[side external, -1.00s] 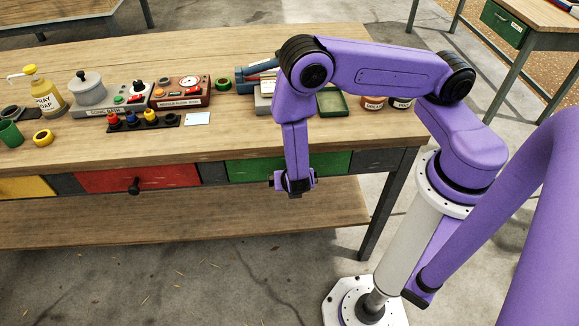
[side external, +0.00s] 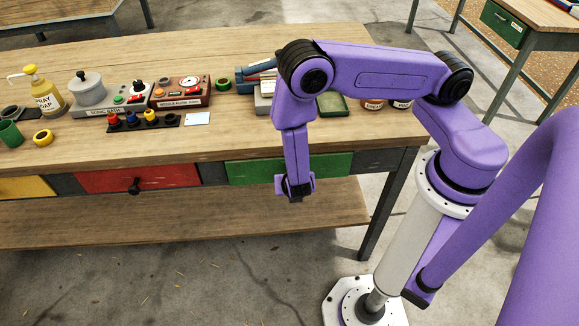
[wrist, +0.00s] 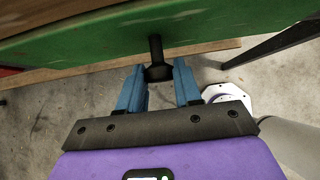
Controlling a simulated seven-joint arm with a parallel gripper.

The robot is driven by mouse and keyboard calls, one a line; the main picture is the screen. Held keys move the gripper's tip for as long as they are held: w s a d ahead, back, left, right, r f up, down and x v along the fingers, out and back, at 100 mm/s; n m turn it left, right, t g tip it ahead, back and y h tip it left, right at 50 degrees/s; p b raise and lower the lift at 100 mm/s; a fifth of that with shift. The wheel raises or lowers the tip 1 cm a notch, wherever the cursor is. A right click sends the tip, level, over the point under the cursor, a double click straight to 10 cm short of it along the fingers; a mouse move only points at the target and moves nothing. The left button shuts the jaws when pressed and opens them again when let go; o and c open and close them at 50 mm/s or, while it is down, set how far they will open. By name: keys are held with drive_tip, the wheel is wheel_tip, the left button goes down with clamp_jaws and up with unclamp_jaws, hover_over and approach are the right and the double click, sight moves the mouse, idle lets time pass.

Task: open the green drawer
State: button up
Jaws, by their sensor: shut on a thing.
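The green drawer (side external: 248,171) is the right one of the drawers in the front of the wooden workbench. Its front appears to stand slightly out from the bench. In the wrist view its green face (wrist: 90,40) crosses the top of the picture, with the dark knob handle (wrist: 156,68) sticking out of it. My gripper (side external: 296,196) is in front of the drawer's middle and hides the handle in the side view. In the wrist view its blue fingers (wrist: 159,78) are on either side of the knob, shut on it.
A red drawer (side external: 135,178) with a black knob and a yellow drawer (side external: 25,187) lie to the left. A wooden lower shelf (side external: 180,226) runs beneath. The benchtop holds bottles, control boxes and a small green tray (side external: 332,103). The floor before the drawer is clear.

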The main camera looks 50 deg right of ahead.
drive_tip(key=s+a, duration=1)
drive_tip(key=shift+s+a, duration=0.2)
idle(1.4)
drive_tip(key=o, duration=1.6)
drive_tip(key=v, duration=0.7)
